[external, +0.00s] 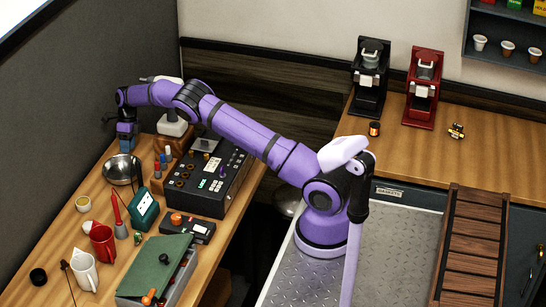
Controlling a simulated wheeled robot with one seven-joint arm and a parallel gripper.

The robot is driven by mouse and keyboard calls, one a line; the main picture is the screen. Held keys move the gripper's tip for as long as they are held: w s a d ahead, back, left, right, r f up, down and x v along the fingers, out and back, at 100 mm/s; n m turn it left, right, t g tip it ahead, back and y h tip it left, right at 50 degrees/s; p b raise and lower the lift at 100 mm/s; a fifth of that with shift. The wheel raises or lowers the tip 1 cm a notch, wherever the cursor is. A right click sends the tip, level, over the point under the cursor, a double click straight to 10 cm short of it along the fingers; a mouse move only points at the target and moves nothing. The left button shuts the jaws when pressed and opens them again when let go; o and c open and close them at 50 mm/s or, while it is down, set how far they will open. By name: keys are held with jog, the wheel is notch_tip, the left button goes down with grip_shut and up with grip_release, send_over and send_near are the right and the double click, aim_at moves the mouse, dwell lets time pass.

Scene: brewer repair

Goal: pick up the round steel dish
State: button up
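The round steel dish (117,176) is a shiny, shallow bowl on the wooden bench at the left, near the back wall. My arm reaches left across the bench, and my gripper (126,148) points down at the far side of the dish. The fingertips are at or just above its rim. I cannot tell whether they touch it, and the fingers are too small to show whether they are open or shut.
A black control box (212,176) and small red and blue bottles stand right of the dish.

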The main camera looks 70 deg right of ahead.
aim_at(128, 163)
jog(key=shift+x, duration=2.45)
jog(key=shift+c, duration=0.3)
grip_shut()
